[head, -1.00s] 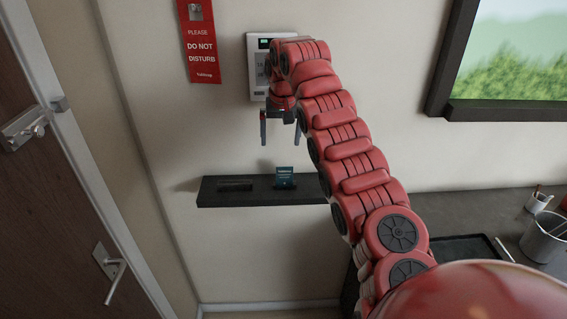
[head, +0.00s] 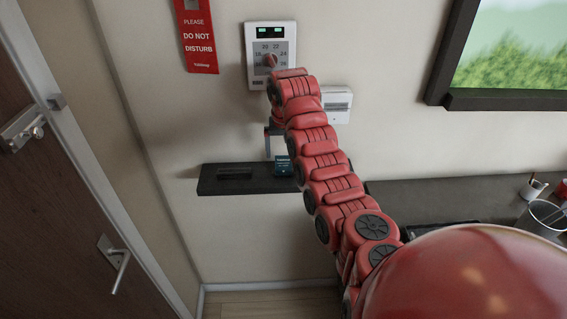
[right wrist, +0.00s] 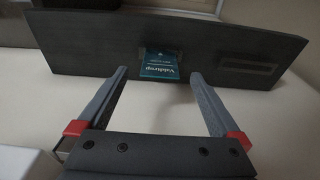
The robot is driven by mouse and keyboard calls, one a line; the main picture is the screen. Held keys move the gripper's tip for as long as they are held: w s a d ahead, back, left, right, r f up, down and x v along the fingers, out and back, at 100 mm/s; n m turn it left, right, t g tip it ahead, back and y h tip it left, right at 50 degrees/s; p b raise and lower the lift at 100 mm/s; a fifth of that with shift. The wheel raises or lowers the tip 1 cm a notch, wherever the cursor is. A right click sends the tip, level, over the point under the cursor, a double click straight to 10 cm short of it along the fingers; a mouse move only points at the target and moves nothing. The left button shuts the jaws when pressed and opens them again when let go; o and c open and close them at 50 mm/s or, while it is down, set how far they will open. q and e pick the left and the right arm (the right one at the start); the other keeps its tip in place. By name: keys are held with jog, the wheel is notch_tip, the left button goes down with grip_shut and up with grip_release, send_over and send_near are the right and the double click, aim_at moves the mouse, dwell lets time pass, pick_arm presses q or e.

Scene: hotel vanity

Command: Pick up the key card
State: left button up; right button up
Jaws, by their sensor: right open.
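The teal key card (head: 283,164) stands upright in a slot on the dark wall shelf (head: 213,186). In the right wrist view the key card (right wrist: 160,64) shows its printed face, just beyond and between the fingertips. My right gripper (head: 275,158) is above the shelf beside the card, its far finger hidden by the arm. In the right wrist view my right gripper (right wrist: 158,75) is open and empty, pointing at the card and apart from it. My left gripper is not in view.
A second, empty slot (head: 235,173) is on the shelf to the left of the card. A thermostat dial panel (head: 270,57) and a small white box (head: 337,105) are on the wall above. A dark desk (head: 440,198) is at the right, a door (head: 60,200) at the left.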

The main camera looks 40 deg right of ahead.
aim_at(284, 161)
jog(key=shift+w+d+f, duration=0.15)
jog(key=shift+f, duration=0.45)
jog(key=f+p, duration=0.4)
jog(key=shift+w+d+f, duration=0.1)
jog(key=shift+w+d, duration=0.1)
jog(key=shift+w, duration=0.2)
jog(key=shift+w+f, duration=0.1)
jog(key=shift+f, duration=0.35)
jog(key=c, duration=1.4)
